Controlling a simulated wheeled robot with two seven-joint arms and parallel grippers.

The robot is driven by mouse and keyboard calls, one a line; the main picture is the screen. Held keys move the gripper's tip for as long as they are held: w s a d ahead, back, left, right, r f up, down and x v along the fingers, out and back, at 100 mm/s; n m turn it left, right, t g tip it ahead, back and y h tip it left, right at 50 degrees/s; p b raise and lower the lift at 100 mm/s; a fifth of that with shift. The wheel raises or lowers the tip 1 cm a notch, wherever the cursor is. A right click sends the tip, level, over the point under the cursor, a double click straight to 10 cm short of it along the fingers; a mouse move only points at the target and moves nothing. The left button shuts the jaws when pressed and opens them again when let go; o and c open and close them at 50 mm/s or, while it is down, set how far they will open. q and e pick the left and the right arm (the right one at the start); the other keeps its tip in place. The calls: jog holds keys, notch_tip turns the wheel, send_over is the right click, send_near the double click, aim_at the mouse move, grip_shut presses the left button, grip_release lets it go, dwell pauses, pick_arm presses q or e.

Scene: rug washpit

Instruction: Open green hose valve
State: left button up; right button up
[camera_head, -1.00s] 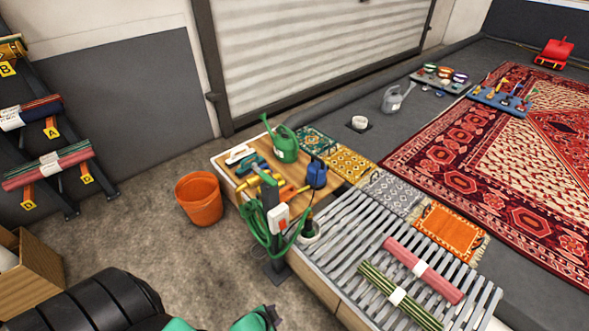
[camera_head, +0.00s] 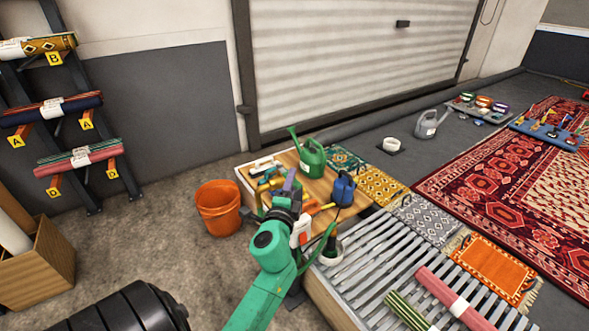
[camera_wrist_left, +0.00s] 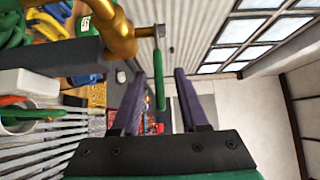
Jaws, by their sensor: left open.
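In the left wrist view a brass valve (camera_wrist_left: 118,38) shows at the upper left, with a slim green lever (camera_wrist_left: 160,92) hanging from its stem end. My left gripper (camera_wrist_left: 160,76) is open, and the lever appears between its two dark purple fingers with visible space on both sides. I cannot tell how deep the lever sits between them. In the head view my left gripper (camera_head: 291,180) is at the valve post by the wooden table. My arm hides most of the post and the lever there. A green hose (camera_head: 319,243) hangs beside it. My right gripper is not in view.
A green watering can (camera_head: 312,158) and a blue container (camera_head: 342,189) stand close behind the gripper on the table. An orange bucket (camera_head: 219,209) stands left of it on the floor. A slatted bench (camera_head: 365,258) with rolled rugs extends to the right.

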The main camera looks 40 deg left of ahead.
pick_arm(q)
jog(key=x, duration=0.4)
jog(key=shift+w, duration=0.15)
jog(key=shift+c, duration=0.3)
jog(key=shift+f, duration=0.1)
grip_shut()
dwell(0.8)
